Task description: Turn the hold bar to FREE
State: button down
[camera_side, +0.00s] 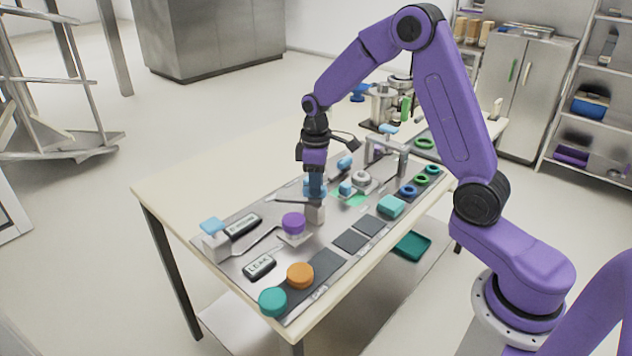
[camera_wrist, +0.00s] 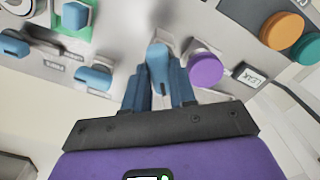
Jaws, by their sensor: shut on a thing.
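My gripper (camera_side: 315,192) points down over the grey panel (camera_side: 218,256). In the wrist view its two blue fingers (camera_wrist: 160,90) are shut on a light-blue handle (camera_wrist: 158,62), one finger on each side. In the side view the fingers hide most of this handle, which sits above a small grey block (camera_side: 315,213). A thin grey bar (camera_side: 293,201) reaches left from this block. I cannot tell for certain whether the held handle belongs to the hold bar. No FREE marking is legible in either view.
A purple knob (camera_side: 293,223) stands close beside my gripper; it also shows in the wrist view (camera_wrist: 206,68). Orange (camera_side: 300,275) and teal (camera_side: 272,301) knobs sit at the near end. Other light-blue handles (camera_side: 345,162) and a metal frame (camera_side: 403,160) stand beyond.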

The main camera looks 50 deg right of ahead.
jog(key=m, duration=0.7)
jog(key=shift+r, duration=0.1)
dwell(0.6)
jog(key=c, duration=0.9)
grip_release()
notch_tip(320, 180, up, 17)
jog(key=shift+r, duration=0.2)
